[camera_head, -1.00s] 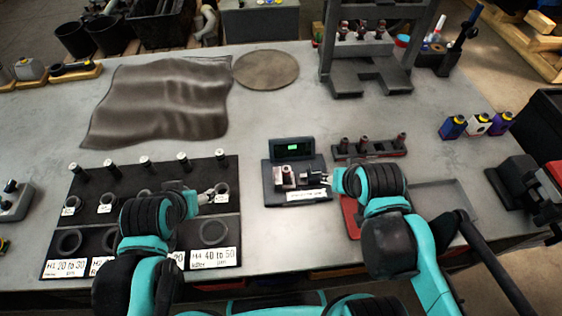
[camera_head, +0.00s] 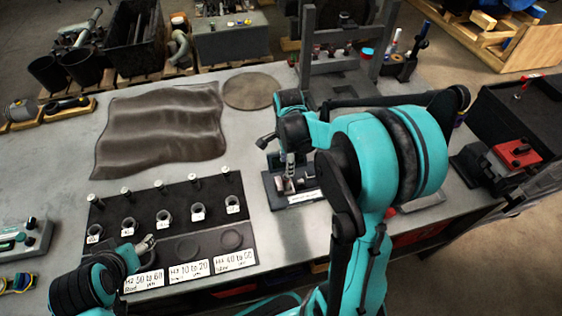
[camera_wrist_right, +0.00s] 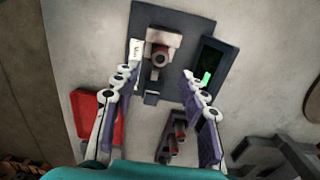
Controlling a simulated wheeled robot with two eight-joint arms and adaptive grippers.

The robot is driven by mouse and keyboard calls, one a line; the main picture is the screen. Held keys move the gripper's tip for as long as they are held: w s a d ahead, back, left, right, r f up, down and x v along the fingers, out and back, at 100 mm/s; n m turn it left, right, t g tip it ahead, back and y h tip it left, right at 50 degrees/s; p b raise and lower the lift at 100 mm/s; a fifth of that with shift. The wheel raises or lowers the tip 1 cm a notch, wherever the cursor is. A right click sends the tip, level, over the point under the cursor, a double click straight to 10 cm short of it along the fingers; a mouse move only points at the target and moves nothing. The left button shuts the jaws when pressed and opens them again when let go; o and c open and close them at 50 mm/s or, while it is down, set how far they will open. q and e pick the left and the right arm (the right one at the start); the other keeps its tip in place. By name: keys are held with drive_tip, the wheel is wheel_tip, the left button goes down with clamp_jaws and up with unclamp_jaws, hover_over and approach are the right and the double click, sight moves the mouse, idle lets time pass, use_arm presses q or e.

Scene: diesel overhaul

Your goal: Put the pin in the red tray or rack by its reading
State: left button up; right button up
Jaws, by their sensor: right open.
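The gauge stand (camera_head: 275,199) is on the bench in the head view, partly hidden by my right arm; it also shows in the wrist view (camera_wrist_right: 200,21). A round-ended piece, probably the pin (camera_wrist_right: 160,58), sits in it beside a white label. My right gripper (camera_head: 289,160) points down over the stand. Its purple-padded fingers (camera_wrist_right: 161,115) are apart, with nothing held between them. The gauge display (camera_wrist_right: 208,68) glows green, its reading illegible. The red tray (camera_wrist_right: 103,108) lies at left in the wrist view. My left gripper (camera_head: 148,243) is low over the labelled rack (camera_head: 205,244); its jaw state is unclear.
A small rack with dark, red-banded pins (camera_wrist_right: 173,137) is near the right fingers. The labelled rack holds several rings and upright pins. A brown cloth (camera_head: 160,130) and a round mat (camera_head: 250,91) lie behind. A frame stand (camera_head: 307,60) rises at the back.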

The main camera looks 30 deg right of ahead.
drive_tip(key=shift+f+b, duration=3.3)
drive_tip(key=shift+f, duration=0.95)
clamp_jaws()
drive_tip(key=shift+r, duration=0.1)
drive_tip(key=shift+r, duration=0.1)
drive_tip(key=shift+r+p, duration=2.5)
drive_tip(key=shift+r, duration=0.65)
